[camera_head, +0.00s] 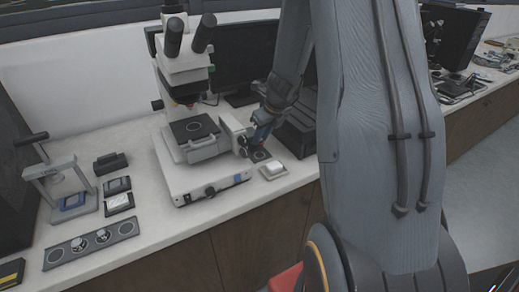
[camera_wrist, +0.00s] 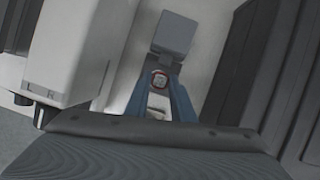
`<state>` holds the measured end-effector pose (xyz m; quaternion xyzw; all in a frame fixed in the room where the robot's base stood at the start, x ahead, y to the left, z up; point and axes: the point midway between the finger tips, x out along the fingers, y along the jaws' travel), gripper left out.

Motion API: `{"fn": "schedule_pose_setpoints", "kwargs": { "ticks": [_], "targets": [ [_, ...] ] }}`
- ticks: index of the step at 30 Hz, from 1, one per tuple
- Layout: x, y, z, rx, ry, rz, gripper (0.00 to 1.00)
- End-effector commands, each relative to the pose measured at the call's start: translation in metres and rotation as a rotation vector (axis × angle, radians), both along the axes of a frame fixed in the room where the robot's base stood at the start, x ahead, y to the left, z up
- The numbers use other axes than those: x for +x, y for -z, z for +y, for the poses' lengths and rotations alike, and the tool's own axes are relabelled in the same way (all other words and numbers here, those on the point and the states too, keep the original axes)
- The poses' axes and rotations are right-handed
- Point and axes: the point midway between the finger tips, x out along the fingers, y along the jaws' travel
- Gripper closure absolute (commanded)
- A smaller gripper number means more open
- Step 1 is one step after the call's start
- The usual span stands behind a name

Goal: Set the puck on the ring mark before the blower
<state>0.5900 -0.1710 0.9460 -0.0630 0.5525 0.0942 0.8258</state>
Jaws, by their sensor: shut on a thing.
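My gripper (camera_head: 262,138) is low over the bench, between the microscope and a dark ribbed box (camera_head: 296,135), which seems to be the blower. In the wrist view its blue fingers (camera_wrist: 160,82) are shut on the puck (camera_wrist: 159,80), a small round piece with a pale face and reddish rim. The puck is hidden in the head view. A small dark plate with a ring mark (camera_head: 259,156) lies just below the gripper, in front of the dark box. I cannot tell whether the puck touches it.
The microscope (camera_head: 185,135) stands close on the gripper's left. A small white-topped block (camera_head: 272,170) lies in front of the ring plate. Farther left are a hand press (camera_head: 62,190) and a grey strip (camera_head: 118,229) with round pieces. The front bench edge is clear.

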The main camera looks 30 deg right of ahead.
Motion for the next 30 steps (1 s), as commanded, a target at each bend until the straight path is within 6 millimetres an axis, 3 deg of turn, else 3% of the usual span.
{"fn": "schedule_pose_setpoints", "kwargs": {
  "ticks": [12,26,27,30],
  "targets": [
    [0.000,0.048,0.001,0.001,-0.002,0.001,0.99],
    [0.001,0.056,0.001,-0.001,-0.002,-0.001,0.99],
    [0.001,0.056,0.001,-0.001,-0.002,-0.001,0.75],
    [0.001,0.055,0.001,-0.001,-0.002,-0.001,0.59]
  ]
}}
